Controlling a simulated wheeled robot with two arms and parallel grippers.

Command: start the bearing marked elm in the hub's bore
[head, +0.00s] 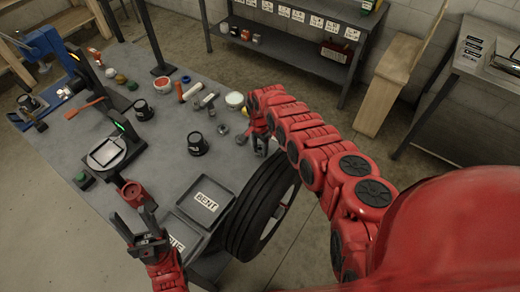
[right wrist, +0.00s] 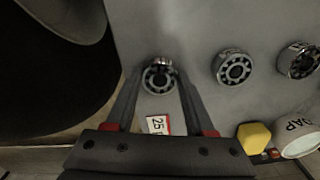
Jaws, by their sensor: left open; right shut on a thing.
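My right gripper (right wrist: 159,85) is shut on a bearing (right wrist: 159,78), a steel ring with balls, seen face-on between its fingertips. No elm mark can be read on it. In the head view my right gripper (head: 263,146) is low at the table's right edge, just behind the wheel. Two more bearings (right wrist: 233,67) (right wrist: 298,60) lie to the right of it in the right wrist view. The black-tyred wheel (head: 258,210) stands upright at the table's right edge; the hub's bore is not visible. My left gripper (head: 137,224) is open and empty at the table's front.
A white tub (right wrist: 300,138), yellow piece (right wrist: 254,136) and tag (right wrist: 158,124) are near my right gripper.

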